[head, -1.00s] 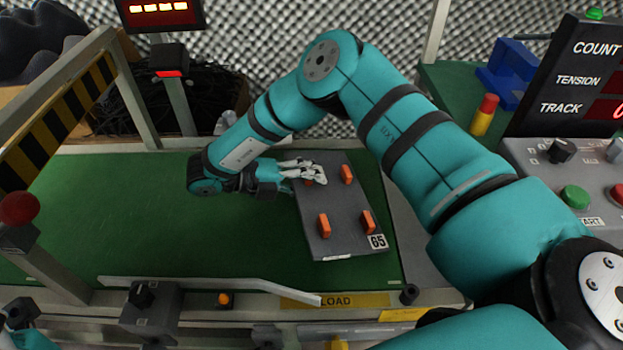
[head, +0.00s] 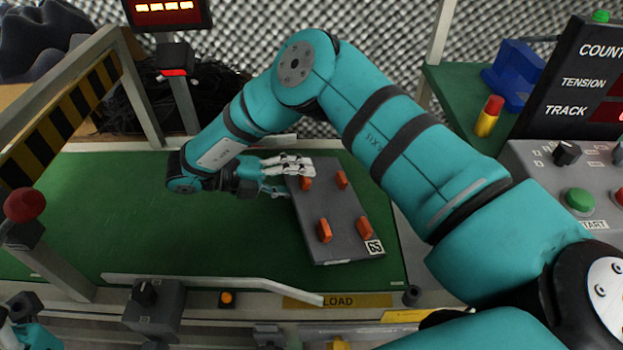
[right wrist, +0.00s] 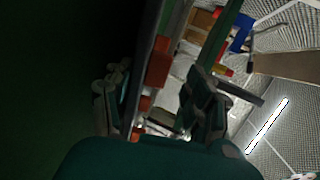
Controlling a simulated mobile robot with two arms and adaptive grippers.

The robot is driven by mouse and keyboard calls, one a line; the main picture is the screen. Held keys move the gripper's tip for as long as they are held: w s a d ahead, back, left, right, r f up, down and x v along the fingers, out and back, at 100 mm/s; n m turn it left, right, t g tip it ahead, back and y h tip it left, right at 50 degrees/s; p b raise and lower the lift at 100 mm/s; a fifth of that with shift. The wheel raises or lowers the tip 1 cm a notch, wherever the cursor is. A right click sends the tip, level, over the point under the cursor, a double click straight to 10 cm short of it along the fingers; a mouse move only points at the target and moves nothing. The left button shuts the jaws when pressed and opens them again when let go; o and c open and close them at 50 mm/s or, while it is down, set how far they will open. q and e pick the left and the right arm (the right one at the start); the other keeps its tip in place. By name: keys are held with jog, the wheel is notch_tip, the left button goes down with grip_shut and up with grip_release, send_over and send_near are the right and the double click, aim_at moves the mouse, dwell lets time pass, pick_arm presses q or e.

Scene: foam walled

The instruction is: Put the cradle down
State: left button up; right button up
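The cradle (head: 340,212) is a dark grey plate with orange pegs and a 65 label, over the right end of the green belt (head: 110,220). Whether it rests flat on the belt is hard to tell. My right gripper (head: 292,178) is at its far left corner, one finger above the plate by an orange peg, the other at the left edge. In the right wrist view, the fingers (right wrist: 158,105) stand either side of the cradle's edge (right wrist: 146,60), with a gap between the plate and the right-hand finger. The gripper looks open.
A metal guide rail (head: 215,284) and a yellow LOAD label (head: 338,301) line the belt's near edge. A striped frame (head: 60,115) stands at the left. A control panel (head: 570,180) is at the right. The belt's left part is clear.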

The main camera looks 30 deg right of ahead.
jog(key=shift+v, duration=1.65)
